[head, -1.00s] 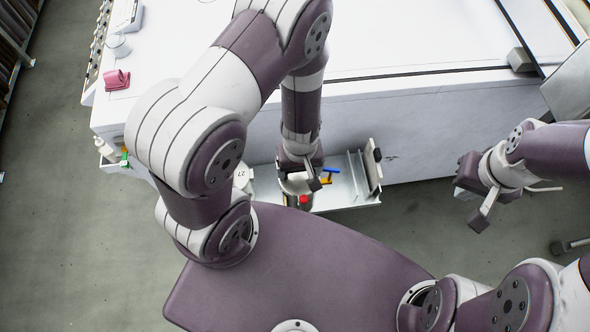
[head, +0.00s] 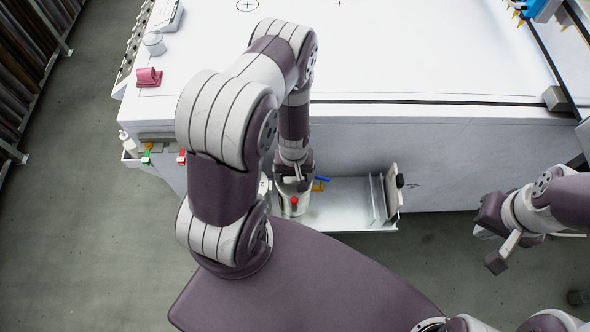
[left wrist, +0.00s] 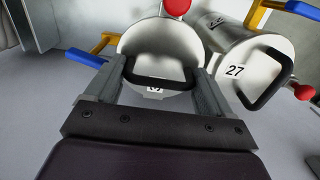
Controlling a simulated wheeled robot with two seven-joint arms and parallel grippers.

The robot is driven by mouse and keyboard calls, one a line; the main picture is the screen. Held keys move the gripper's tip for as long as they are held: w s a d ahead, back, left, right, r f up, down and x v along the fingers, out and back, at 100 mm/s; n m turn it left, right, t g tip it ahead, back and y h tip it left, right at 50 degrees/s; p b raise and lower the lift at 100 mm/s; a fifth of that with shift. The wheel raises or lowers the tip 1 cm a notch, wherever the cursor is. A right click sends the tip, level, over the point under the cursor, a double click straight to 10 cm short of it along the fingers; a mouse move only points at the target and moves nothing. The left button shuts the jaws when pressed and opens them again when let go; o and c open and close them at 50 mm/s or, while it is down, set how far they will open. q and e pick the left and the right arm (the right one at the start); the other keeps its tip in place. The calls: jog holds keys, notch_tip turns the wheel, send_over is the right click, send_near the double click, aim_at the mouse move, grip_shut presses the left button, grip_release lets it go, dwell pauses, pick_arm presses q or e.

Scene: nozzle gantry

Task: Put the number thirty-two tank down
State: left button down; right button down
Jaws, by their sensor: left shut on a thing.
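My left gripper (head: 296,178) is shut on the black handle of a metal tank (head: 292,205) with a red knob. In the left wrist view, the gripper (left wrist: 158,76) has a finger at each side of the handle, and the held tank (left wrist: 160,45) carries a label mostly hidden by the handle; I cannot read its number. Tank 27 (left wrist: 222,58) stands close on its right; a sliver of it shows in the head view (head: 265,185). Whether the held tank's bottom touches the shelf is hidden. My right gripper (head: 488,240) is open and empty at the right.
The white shelf (head: 345,212) on the bench side has bare room right of the held tank, up to upright dividers (head: 377,198). Yellow brackets with blue ends (left wrist: 90,50) stand beside the tanks. The white bench (head: 420,60) rises behind the shelf.

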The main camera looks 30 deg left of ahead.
pick_arm(q)
jog(key=shift+f, duration=0.1)
grip_release()
